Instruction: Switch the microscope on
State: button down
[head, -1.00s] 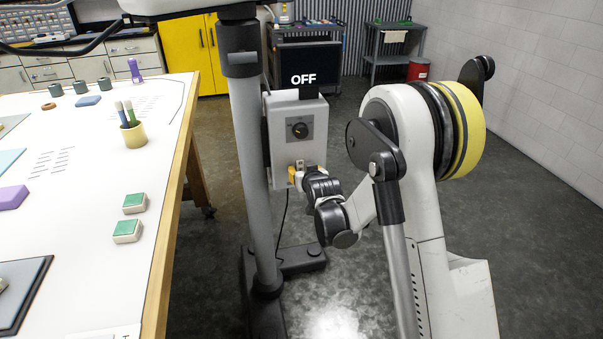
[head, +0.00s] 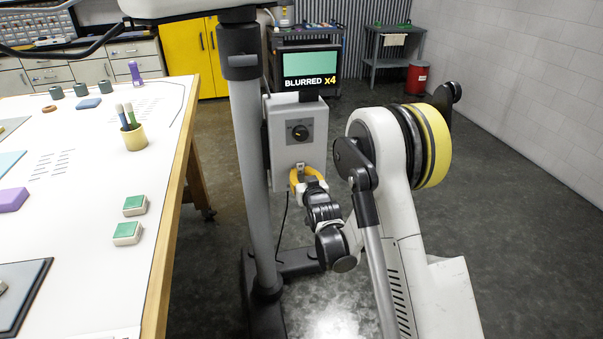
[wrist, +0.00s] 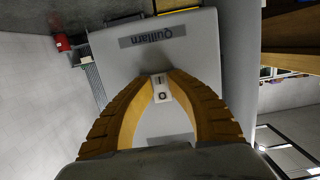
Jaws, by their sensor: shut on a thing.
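The microscope's grey control box (head: 315,130) hangs on its stand column (head: 252,150) in the head view. It carries a black dial (head: 300,132), and a screen (head: 311,64) above it is lit, teal with the words "BLURRED x4". The small white rocker switch (wrist: 161,89), marked I and O, shows in the wrist view on the box face. My gripper (head: 301,174) is at the lower part of the box, its yellow fingers curved in on both sides of the switch. The fingertips meet close at the switch; the exact contact is hard to see.
A white worktable (head: 85,230) with a wooden edge stands on the left, holding a pencil cup (head: 134,137) and green-topped blocks (head: 127,233). The stand's dark base is on the floor below the box. Open floor lies to the right.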

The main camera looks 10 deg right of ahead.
aim_at(301, 145)
jog(key=shift+t, duration=0.3)
jog(key=c, duration=1.5)
grip_release()
notch_tip(301, 145, up, 10)
